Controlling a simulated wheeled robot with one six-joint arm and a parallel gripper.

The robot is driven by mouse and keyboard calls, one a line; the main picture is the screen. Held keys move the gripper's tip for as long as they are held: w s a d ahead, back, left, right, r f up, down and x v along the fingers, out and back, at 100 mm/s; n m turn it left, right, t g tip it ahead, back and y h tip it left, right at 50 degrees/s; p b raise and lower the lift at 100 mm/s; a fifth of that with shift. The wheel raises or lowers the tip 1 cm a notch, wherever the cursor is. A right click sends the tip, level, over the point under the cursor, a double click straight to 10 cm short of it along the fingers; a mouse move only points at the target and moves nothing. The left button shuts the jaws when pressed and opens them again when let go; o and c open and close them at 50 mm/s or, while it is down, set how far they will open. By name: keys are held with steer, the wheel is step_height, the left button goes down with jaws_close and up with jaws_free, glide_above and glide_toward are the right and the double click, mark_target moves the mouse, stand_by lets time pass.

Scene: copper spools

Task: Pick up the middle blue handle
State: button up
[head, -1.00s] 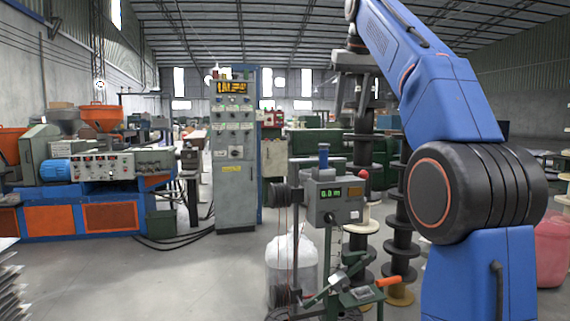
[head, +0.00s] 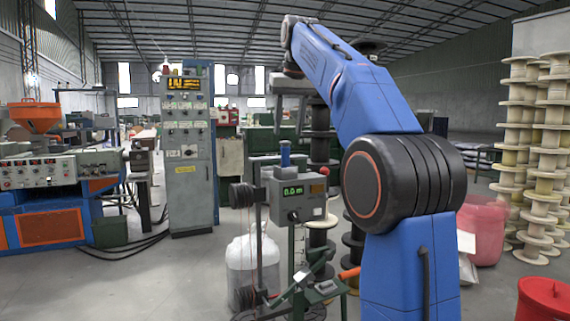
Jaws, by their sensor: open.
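A short upright blue handle (head: 285,155) stands on top of a grey test machine (head: 294,200) with a green digital readout. It is the only blue handle I can make out there. My gripper (head: 289,108) is at the end of the raised blue arm, above the blue handle in the picture and apart from it. The gripper is small and dark against the background, with its fingers pointing down and open. I see nothing held in it.
Black spool stacks (head: 320,140) stand behind the machine. An orange lever (head: 349,273) sticks out low on its right. A white bag (head: 252,265) stands at its left. A pink tub (head: 483,230), pale spool stacks (head: 520,150) and a red spool (head: 544,300) are at right.

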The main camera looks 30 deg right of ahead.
mark_target(285, 151)
steer(key=shift+x, duration=4.75)
steer(key=shift+d, duration=0.1)
jaws_close()
